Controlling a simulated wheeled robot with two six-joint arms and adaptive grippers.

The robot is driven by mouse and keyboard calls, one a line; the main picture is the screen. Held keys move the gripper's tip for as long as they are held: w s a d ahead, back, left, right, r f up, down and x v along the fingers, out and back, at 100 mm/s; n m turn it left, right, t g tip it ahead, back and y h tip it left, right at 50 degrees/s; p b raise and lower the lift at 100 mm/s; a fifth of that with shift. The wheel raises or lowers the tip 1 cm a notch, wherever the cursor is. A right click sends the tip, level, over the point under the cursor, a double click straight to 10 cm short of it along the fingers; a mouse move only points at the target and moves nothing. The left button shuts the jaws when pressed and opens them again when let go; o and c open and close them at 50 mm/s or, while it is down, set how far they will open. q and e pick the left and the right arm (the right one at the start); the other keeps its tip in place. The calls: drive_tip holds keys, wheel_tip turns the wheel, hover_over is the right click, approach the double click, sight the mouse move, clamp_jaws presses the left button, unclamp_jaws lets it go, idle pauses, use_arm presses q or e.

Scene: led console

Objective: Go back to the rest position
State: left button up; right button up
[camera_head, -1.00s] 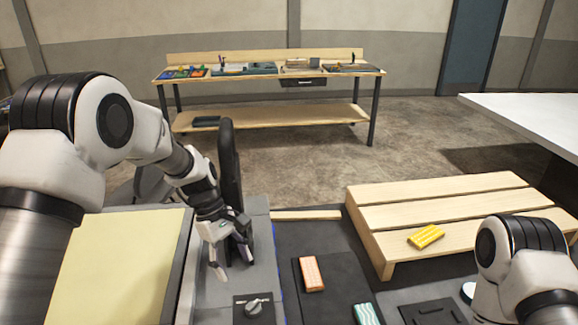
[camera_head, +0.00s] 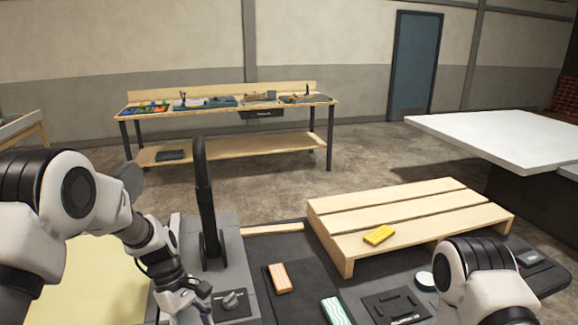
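My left gripper (camera_head: 190,306) is low at the bottom of the view, beside the grey console (camera_head: 234,262) and left of its dark knob (camera_head: 232,299). Its fingertips are partly cut off by the lower edge, so I cannot tell whether it is open. A tall black lever (camera_head: 203,195) stands upright on the console, apart from the gripper. My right arm enters at the lower right, and its gripper is out of view.
An orange block (camera_head: 279,278) and a green-white wavy block (camera_head: 336,311) lie on the dark mat. A yellow block (camera_head: 379,235) lies on the wooden slatted platform (camera_head: 410,207). A white table (camera_head: 510,138) stands at right; a workbench (camera_head: 230,110) stands behind.

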use_arm(q)
drive_tip(key=s+a+f+m+g+y+b, duration=0.1)
drive_tip(key=s+a+f+m+y+b, duration=0.2)
drive_tip(key=s+f, duration=1.15)
drive_tip(key=s+a+f+m+y+b, duration=0.1)
drive_tip(key=s+a+f+m+b, duration=0.25)
drive_tip(key=s+f, duration=1.15)
drive_tip(key=r+m+t, duration=0.1)
drive_tip(key=w+r+m+t, duration=0.1)
drive_tip(key=m+t, duration=0.1)
drive_tip(key=w+d+r+m+t+p, duration=0.1)
drive_tip(key=m, duration=0.1)
drive_tip(key=shift+w+r, duration=0.15)
drive_tip(key=shift+w, duration=0.1)
drive_tip(key=shift+s, duration=0.1)
